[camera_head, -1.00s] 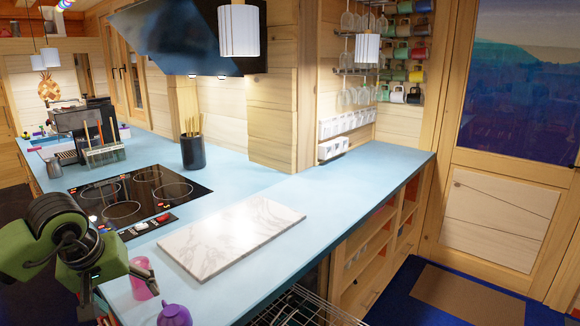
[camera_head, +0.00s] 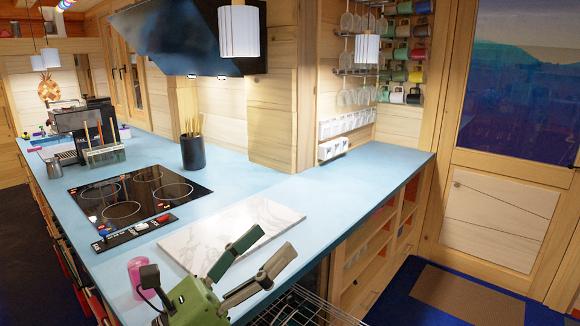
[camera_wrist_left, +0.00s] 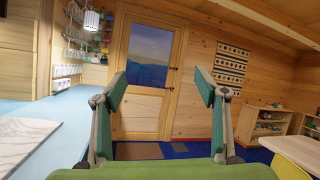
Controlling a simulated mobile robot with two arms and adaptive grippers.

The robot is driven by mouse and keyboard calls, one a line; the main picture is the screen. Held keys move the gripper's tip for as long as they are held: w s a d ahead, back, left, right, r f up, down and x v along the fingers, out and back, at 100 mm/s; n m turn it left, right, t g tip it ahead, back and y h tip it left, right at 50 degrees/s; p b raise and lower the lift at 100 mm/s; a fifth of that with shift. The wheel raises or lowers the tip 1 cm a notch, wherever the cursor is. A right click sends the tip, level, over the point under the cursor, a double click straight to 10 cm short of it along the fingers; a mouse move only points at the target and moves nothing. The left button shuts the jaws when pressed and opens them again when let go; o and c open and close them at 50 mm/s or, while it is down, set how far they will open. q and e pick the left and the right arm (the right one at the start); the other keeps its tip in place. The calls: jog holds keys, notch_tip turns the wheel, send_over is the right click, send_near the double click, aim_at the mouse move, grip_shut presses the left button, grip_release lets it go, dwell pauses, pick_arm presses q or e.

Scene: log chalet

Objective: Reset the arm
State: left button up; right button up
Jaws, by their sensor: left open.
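My left gripper (camera_head: 258,262) is green with grey-and-green fingers. In the head view it is at the bottom, in front of the marble board's near right part, with its fingers spread and nothing between them. In the left wrist view the two fingers (camera_wrist_left: 165,92) stand wide apart and empty, facing the door (camera_wrist_left: 146,75) across the room. A pink cup (camera_head: 138,275) stands on the counter just left of the gripper, partly hidden by my arm. My right gripper is not in view.
The blue counter (camera_head: 345,180) has a white marble board (camera_head: 225,222), a black cooktop (camera_head: 100,200) and a dark utensil holder (camera_head: 193,150). A wire rack (camera_head: 310,310) is below the near edge. The counter's right part is clear. Mugs (camera_head: 400,75) hang at the back.

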pick_arm(q)
jog(key=w+a+f+n+t+y, duration=0.2)
jog(key=a+f+n+t+y, duration=0.15)
jog(key=a+n+y, duration=0.55)
jog(key=w+a+f+n+t+y, duration=0.25)
jog(key=f+n+y, duration=0.25)
jog(key=n, duration=0.8)
jog(key=s+a+f+n+g+y, duration=0.35)
jog(key=f+n, duration=0.25)
jog(key=f, duration=0.2)
jog(key=s+a+f+n+g+y, duration=0.25)
jog(key=a+f+n, duration=0.2)
jog(key=f, duration=0.35)
jog(key=s+d+f+n+g+h, duration=0.25)
jog(key=s+f+n+g, duration=0.75)
jog(key=s+f, duration=1.05)
jog(key=s+f+m+g, duration=0.1)
jog(key=s+f, duration=0.1)
jog(key=f, duration=1)
jog(key=s+f+g, duration=0.1)
jog(key=s+f, duration=0.1)
jog(key=f, duration=1)
jog(key=s+a+f+g, duration=0.1)
jog(key=s+a+f, duration=0.1)
jog(key=s+f, duration=1.3)
jog(key=shift+s+a+f, duration=0.2)
jog(key=shift+s, duration=0.75)
jog(key=shift+m, duration=0.25)
